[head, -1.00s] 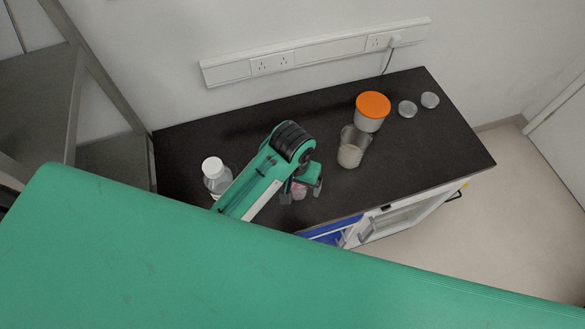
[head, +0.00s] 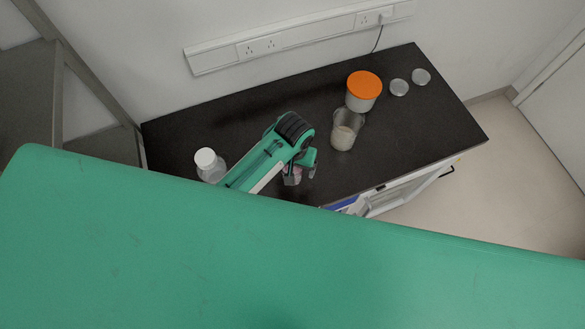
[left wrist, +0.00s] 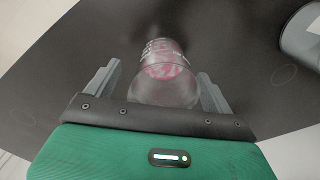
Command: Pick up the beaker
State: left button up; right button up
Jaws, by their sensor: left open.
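A clear glass beaker with pink contents and markings (left wrist: 165,78) stands between the two fingers of my left gripper (left wrist: 157,74) in the left wrist view. The gripper is open, with a visible gap beside the glass. In the head view, the pink beaker (head: 292,177) shows in part below my left gripper (head: 304,166), near the front edge of the dark counter. Another clear beaker with beige contents (head: 343,138) stands farther right and back. My right gripper is not in view.
The dark counter (head: 410,125) also holds an orange-lidded container (head: 363,88), a white-capped bottle (head: 208,164) and two small round dishes (head: 399,87). A wall with sockets (head: 258,46) is behind.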

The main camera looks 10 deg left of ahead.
pick_arm(q)
jog(key=f, duration=0.1)
jog(key=f+p, duration=0.1)
jog(key=f, duration=0.1)
jog(key=shift+w+a+f, duration=0.1)
jog(key=shift+a, duration=0.2)
jog(key=shift+f+p, duration=0.3)
jog(key=shift+f, duration=0.15)
jog(key=shift+c, duration=0.9)
jog(key=c, duration=1)
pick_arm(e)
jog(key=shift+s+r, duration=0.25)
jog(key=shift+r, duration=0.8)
pick_arm(q)
jog(key=shift+r, duration=0.1)
